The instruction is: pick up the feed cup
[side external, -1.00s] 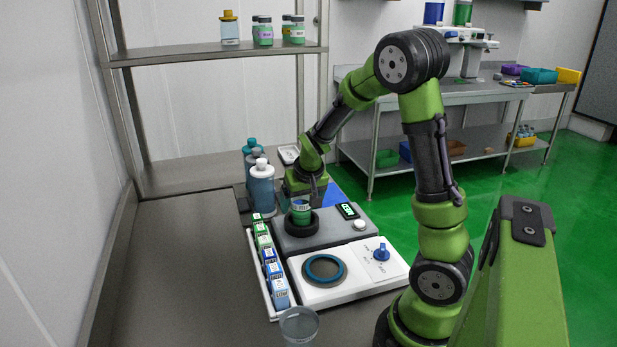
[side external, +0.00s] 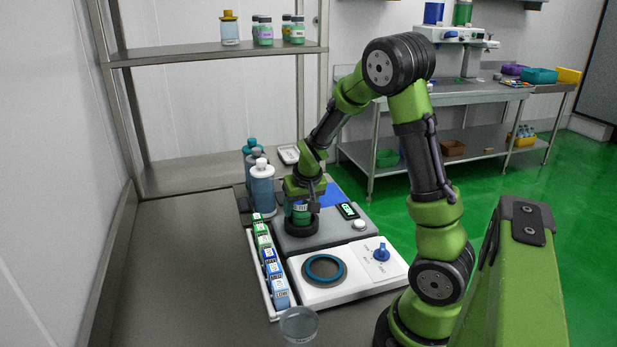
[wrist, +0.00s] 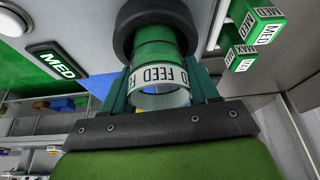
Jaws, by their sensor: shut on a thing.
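The feed cup (wrist: 153,48) is green with a white band lettered FEED. In the side view the cup (side external: 300,213) stands upright in a black ring (side external: 302,229) on a grey unit (side external: 332,228). My gripper (side external: 302,207) has come down over the cup and is shut on it. In the wrist view my gripper (wrist: 160,88) has one teal finger on each side of the cup. The cup's base is hidden inside the black ring (wrist: 124,42).
A display (side external: 348,211) reads MED. In front is a white unit with a blue-ringed plate (side external: 325,269) and blue knob (side external: 381,252). A tray of labelled blocks (side external: 267,262) and bottles (side external: 262,189) stand left. A clear cup (side external: 299,325) sits at the front edge.

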